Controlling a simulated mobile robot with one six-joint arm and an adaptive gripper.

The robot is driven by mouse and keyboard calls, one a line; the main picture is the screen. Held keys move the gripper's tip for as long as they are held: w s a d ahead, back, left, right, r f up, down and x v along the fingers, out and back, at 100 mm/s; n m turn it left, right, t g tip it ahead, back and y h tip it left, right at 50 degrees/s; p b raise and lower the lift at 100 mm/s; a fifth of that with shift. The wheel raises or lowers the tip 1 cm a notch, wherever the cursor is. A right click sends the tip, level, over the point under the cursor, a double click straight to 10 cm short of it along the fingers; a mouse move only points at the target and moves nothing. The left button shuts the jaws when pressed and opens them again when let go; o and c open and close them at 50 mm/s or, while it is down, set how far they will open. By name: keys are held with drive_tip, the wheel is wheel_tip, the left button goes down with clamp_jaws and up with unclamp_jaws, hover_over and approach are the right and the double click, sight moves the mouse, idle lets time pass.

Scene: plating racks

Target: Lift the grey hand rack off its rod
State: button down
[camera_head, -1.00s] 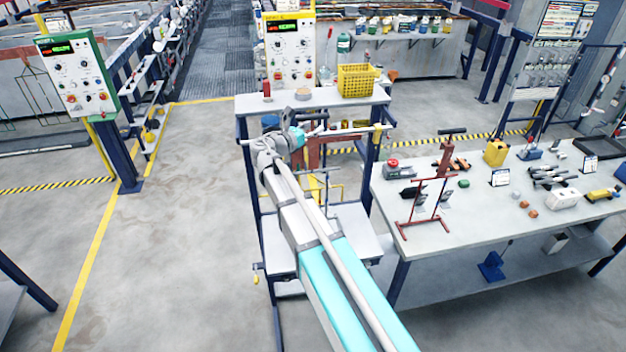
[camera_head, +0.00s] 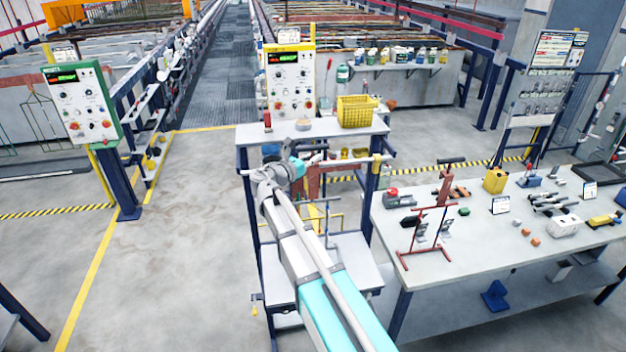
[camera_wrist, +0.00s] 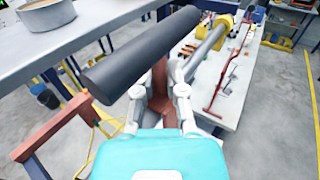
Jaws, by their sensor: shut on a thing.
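The hand rack shows in the wrist view with a thick dark grey tubular handle (camera_wrist: 140,57) above a reddish-brown frame (camera_wrist: 52,126). My gripper (camera_wrist: 160,80) is shut on its brown stem just below the handle. In the head view my gripper (camera_head: 297,166) is at the stand under the upper shelf, and part of the brown frame (camera_head: 316,183) shows beyond it. The metal rod (camera_wrist: 207,50) runs behind the handle in the wrist view; its yellow-collared end (camera_head: 377,165) shows in the head view. The handle hides whether the rack still touches the rod.
The stand's upper shelf (camera_head: 345,130) carries a yellow basket (camera_head: 357,111). A lower shelf (camera_head: 345,272) lies beneath. A workbench (camera_head: 470,235) with a red rack (camera_head: 425,258) and several small items stands close on the right. Floor at left is open.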

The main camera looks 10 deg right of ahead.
sight(308, 150)
drive_tip(key=shift+r, duration=0.2)
drive_tip(key=shift+r+p, duration=1.65)
drive_tip(key=shift+p, duration=0.2)
drive_tip(key=shift+s+a+f, duration=0.1)
drive_tip(key=shift+s+a, duration=0.15)
drive_tip(key=shift+a, duration=0.1)
drive_tip(key=v, duration=1.7)
drive_tip(key=shift+s, duration=0.1)
drive_tip(key=s+d, duration=0.2)
drive_tip(key=d, duration=0.5)
drive_tip(key=s+d, duration=0.3)
drive_tip(key=d, duration=0.4)
drive_tip(key=shift+d, duration=0.4)
drive_tip(key=shift+w+a+r, duration=0.1)
drive_tip(key=shift+r, duration=0.1)
